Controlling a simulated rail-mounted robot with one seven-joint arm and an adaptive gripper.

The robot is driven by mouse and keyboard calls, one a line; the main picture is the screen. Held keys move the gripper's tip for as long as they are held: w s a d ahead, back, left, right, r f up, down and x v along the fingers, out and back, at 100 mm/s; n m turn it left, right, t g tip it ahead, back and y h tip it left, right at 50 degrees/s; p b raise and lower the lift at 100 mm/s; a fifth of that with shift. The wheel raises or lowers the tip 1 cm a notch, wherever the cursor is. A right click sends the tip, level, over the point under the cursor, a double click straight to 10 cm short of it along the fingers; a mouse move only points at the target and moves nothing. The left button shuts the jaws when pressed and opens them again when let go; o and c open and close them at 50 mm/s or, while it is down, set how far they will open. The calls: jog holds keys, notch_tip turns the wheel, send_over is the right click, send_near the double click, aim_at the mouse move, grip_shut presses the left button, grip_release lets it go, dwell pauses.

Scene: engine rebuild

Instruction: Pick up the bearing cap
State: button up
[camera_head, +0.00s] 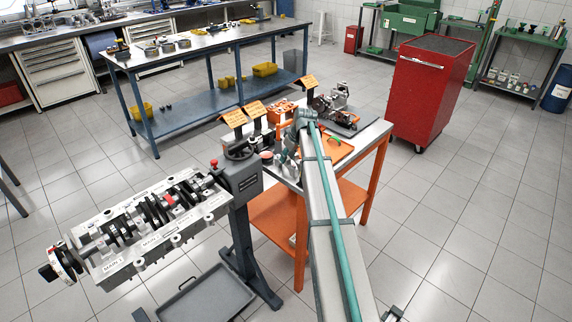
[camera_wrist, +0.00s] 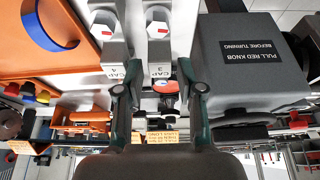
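Two grey bearing caps stand side by side in the wrist view, each with a large bolt head marked in red. One cap is labelled CAP 4 (camera_wrist: 114,50). The other is labelled CAP 3 (camera_wrist: 160,52). My gripper (camera_wrist: 160,90) is open, its two fingers spread to either side of the CAP 3 label, with nothing visibly clamped. I cannot tell how far the fingertips are from the cap. In the head view, my gripper (camera_head: 285,155) is at the left end of the orange-legged table, and my arm hides much of that area.
Orange signs (camera_head: 254,109) and engine parts crowd the table (camera_head: 376,133). A red cabinet (camera_head: 428,85) stands behind.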

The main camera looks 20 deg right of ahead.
jog(key=shift+p+x, duration=0.3)
jog(key=shift+x, duration=1.15)
grip_shut()
jog(key=shift+r, duration=0.2)
jog(key=shift+r, duration=0.6)
jog(key=s+a+r+b, duration=0.2)
jog(key=s+a+r, duration=0.1)
jog(key=s+r, duration=0.2)
jog(key=s+a+r+b, duration=0.2)
jog(key=s+r, duration=0.4)
jog(key=s, duration=0.1)
jog(key=shift+s+a+r+b, duration=0.25)
jog(key=shift+s+a+b, duration=0.15)
jog(key=shift+r+p, duration=0.25)
jog(key=shift+p, duration=0.2)
